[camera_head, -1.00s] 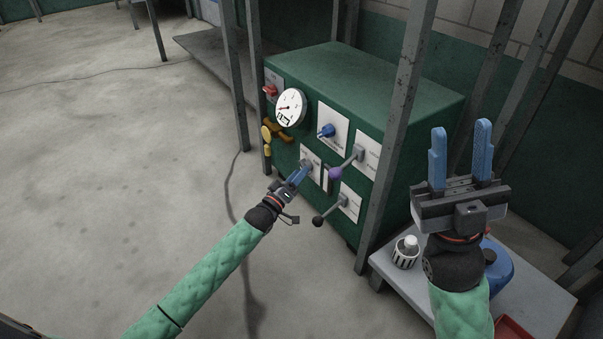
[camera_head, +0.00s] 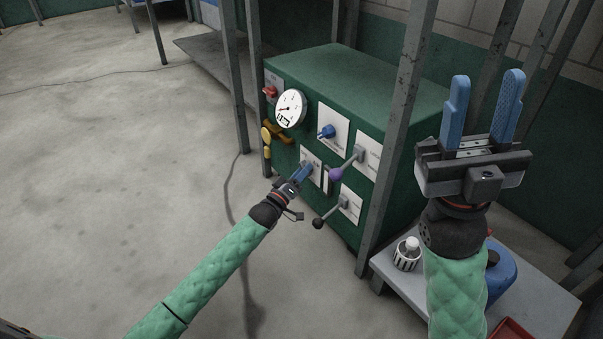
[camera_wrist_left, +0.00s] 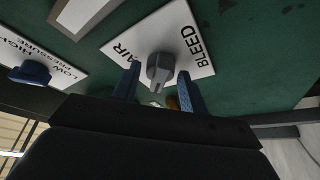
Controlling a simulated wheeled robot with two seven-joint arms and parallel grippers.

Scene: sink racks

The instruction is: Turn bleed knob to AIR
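The grey bleed knob (camera_wrist_left: 160,70) sits on a white plate (camera_wrist_left: 190,35) lettered AIR and BLEED in the left wrist view. AIR is at the plate's left and BLEED at its right. My left gripper (camera_wrist_left: 160,88) is open, with one blue finger on each side of the knob and small gaps visible. Whether the fingers touch the knob is hard to tell. In the head view my left gripper (camera_head: 303,170) is at the green cabinet's front, largely covering the knob. My right gripper (camera_head: 483,110) is open and empty, raised at the right.
The green cabinet (camera_head: 350,75) carries a gauge (camera_head: 291,108), a blue knob (camera_head: 327,132), a purple-tipped lever (camera_head: 336,174) and a black-tipped lever (camera_head: 319,223) near my left gripper. A grey post (camera_head: 397,130) stands between my arms.

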